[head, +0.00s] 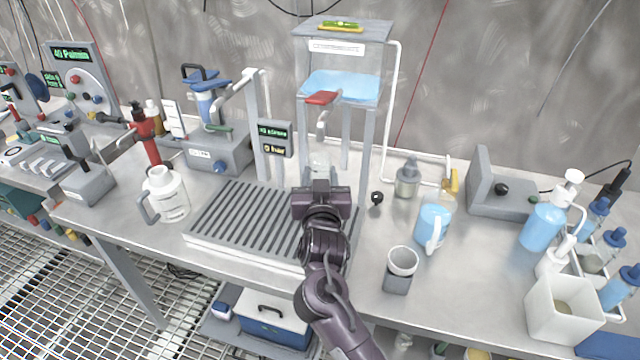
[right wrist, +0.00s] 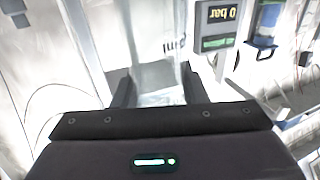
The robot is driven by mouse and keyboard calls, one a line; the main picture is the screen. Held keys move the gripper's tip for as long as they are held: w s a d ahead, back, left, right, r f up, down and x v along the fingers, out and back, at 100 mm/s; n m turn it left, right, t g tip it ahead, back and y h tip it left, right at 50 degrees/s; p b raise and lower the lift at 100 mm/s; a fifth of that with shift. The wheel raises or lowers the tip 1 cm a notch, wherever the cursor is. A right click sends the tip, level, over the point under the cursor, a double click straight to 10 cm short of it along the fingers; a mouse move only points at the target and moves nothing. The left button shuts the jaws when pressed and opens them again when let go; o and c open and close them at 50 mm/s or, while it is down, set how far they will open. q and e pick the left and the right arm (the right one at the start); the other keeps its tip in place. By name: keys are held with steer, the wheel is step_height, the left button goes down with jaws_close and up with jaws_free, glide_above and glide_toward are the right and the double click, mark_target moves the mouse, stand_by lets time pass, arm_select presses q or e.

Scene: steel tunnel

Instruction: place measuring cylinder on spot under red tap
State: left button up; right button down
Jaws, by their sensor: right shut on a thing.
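The clear measuring cylinder (head: 319,163) stands upright in front of the steel stand, below the red tap (head: 321,98) and its pale spout (head: 321,124). My right gripper (head: 320,180) is shut on the cylinder. In the right wrist view the see-through cylinder (right wrist: 157,70) sits between the two dark fingers (right wrist: 156,92). The cylinder's base and the spot under the tap are hidden behind my gripper, so I cannot tell whether the base touches anything. My left gripper is not in view.
A slatted drain tray (head: 235,215) lies left of and beneath my right arm. A white jug (head: 166,195) stands further left. A grey cup (head: 400,268), a blue-filled jug (head: 433,222) and a metal bottle (head: 407,180) stand to the right. A small black knob (head: 377,197) is close by.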

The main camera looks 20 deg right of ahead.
steer(key=shift+s+r, duration=0.1)
steer(key=shift+r, duration=0.05)
steer(key=shift+f, duration=0.25)
steer(key=c, duration=0.9)
jaws_free()
steer(key=shift+o, duration=0.2)
steer(key=shift+r, duration=0.25)
steer(key=v, duration=1.2)
steer(key=shift+b, duration=0.45)
